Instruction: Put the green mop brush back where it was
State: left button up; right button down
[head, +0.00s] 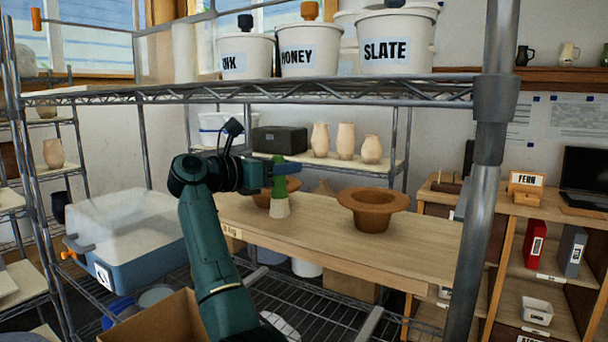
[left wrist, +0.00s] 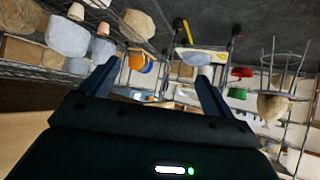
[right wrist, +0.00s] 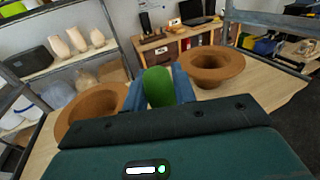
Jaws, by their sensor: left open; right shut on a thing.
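The green mop brush (head: 279,180) is upright in the head view, with its green handle up and its pale head down. My right gripper (head: 288,169) is shut on its handle, above the wooden table (head: 320,232). In the right wrist view the green handle (right wrist: 158,87) sits between the fingers. I cannot tell whether the brush's tip touches the table or a bowl behind it. My left gripper (left wrist: 150,88) shows only in its own wrist view, open and empty, fingers wide apart.
A brown wide-rimmed bowl (head: 374,207) stands right of the brush; another (right wrist: 93,107) is beside it. White buckets (head: 396,42) labelled SLATE and HONEY (head: 307,52) are on the wire shelf above. A blue-white cooler box (head: 130,235) is at left. A metal post (head: 481,200) stands at right.

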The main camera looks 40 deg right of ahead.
jog(key=shift+s+d+f+p, duration=0.1)
jog(key=shift+d+f+p, duration=0.25)
jog(key=shift+d+f, duration=0.45)
jog(key=shift+s+d+f+p, duration=0.1)
jog(key=shift+d+f+p, duration=0.35)
jog(key=shift+d, duration=0.6)
jog(key=shift+d+f+p, duration=0.25)
jog(key=shift+d+f, duration=0.45)
jog(key=shift+d, duration=0.25)
jog(key=c, duration=1.1)
grip_release()
jog(key=shift+r, duration=0.1)
jog(key=shift+c, duration=0.2)
pick_arm(q)
jog(key=shift+a+r, duration=0.2)
jog(key=shift+r, duration=0.2)
jog(key=shift+r, duration=0.15)
pick_arm(e)
jog(key=shift+r, duration=0.1)
pick_arm(q)
jog(key=d+f+b, duration=0.1)
jog(key=b, duration=0.3)
jog(key=shift+w+d, duration=0.1)
jog(key=shift+w, duration=0.1)
pick_arm(e)
jog(key=a, duration=1.2)
jog(key=shift+w+r, duration=0.35)
jog(key=shift+w, duration=0.05)
